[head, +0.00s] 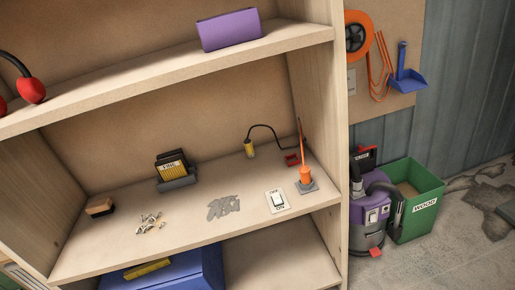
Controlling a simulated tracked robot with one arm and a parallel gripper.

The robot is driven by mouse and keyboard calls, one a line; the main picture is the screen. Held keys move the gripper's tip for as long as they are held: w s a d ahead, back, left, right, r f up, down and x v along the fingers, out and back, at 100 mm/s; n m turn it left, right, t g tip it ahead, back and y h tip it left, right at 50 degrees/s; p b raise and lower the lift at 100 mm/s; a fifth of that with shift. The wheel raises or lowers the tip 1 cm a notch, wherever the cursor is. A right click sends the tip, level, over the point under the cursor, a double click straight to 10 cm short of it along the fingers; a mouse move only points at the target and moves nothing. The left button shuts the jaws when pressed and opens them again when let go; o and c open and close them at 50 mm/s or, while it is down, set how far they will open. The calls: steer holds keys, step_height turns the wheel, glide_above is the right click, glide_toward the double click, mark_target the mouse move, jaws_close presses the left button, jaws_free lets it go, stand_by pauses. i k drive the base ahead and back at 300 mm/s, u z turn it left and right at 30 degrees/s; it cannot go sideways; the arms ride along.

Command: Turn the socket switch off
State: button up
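A white switch plate (277,201) with a rocker lies on the middle shelf board, near its front right. Its label reads OFF at the top and ON at the bottom. Which way the rocker is pressed is too small to tell. It is the only switch marked OFF and ON that I can make out. My gripper does not show in the head view.
An orange tool with a thin upright tip (306,174) stands right of the plate. A black cable with a yellow end (249,148) lies behind. Grey flat pieces (223,207) lie left. A vacuum (368,210) and green bin (420,207) stand right of the shelf.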

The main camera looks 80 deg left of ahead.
mark_target(278, 200)
steer(key=u, duration=1.8)
steer(key=k, duration=1.35)
steer(key=z, duration=0.5)
steer(key=i, duration=2.05)
steer(key=u, duration=0.3)
